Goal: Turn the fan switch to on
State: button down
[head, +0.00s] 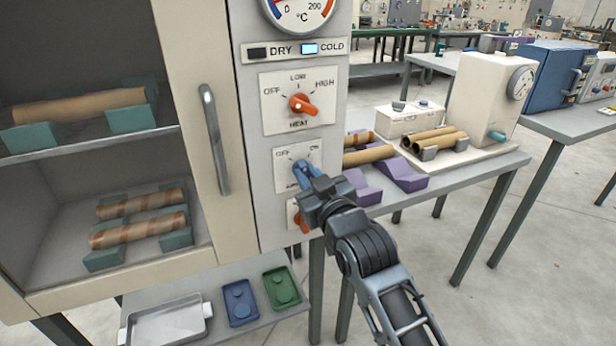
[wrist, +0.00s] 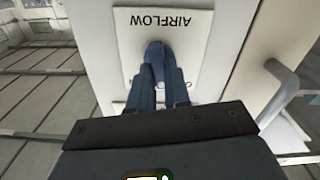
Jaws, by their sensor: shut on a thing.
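The fan switch is a blue knob (head: 300,165) on a white plate (head: 284,157) with OFF at its upper left and a partly hidden label at its upper right. My gripper (head: 308,175) is shut on this knob, reaching it from the lower right. In the wrist view the blue knob (wrist: 155,49) sits between my two fingertips (wrist: 159,70), below the upside-down word AIRFLOW. My gripper covers much of the knob in the head view, so I cannot tell its exact pointing direction.
Above it is the orange HEAT knob (head: 302,104); below it is another orange knob (head: 295,215), partly hidden by my gripper. The cabinet door handle (head: 215,138) stands out to the left. A bench (head: 474,168) with purple cradles (head: 404,175) lies close on the right.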

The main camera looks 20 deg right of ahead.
jog(key=m, duration=0.5)
jog(key=shift+d+m, duration=0.15)
jog(key=shift+m, duration=0.15)
jog(key=m, duration=0.4)
jog(key=shift+d+m, duration=0.1)
jog(key=shift+m, duration=0.2)
jog(key=c, duration=1.1)
grip_release()
jog(key=shift+s, duration=3.9)
